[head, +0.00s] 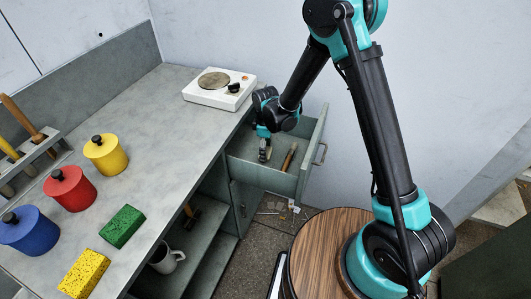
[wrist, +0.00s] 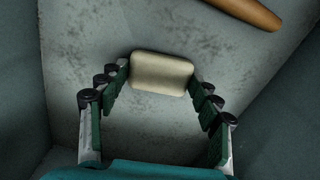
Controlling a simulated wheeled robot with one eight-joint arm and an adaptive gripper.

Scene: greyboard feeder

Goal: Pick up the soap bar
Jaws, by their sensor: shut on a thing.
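The soap bar (wrist: 161,74) is a cream, rounded block in the wrist view, inside the open drawer. My gripper (wrist: 160,80) has its fingers on the two short ends of the bar and is shut on it. In the head view my gripper (head: 265,151) reaches down into the drawer (head: 270,172). The soap bar is not clearly visible there, hidden by the fingers. I cannot tell whether the bar touches the drawer floor.
A brown wooden piece (head: 289,157) lies in the drawer, right of my gripper; it also shows in the wrist view (wrist: 246,12). Drawer walls stand close around. A hot plate (head: 220,88), lidded pots (head: 70,188) and sponges (head: 122,226) stand on the counter.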

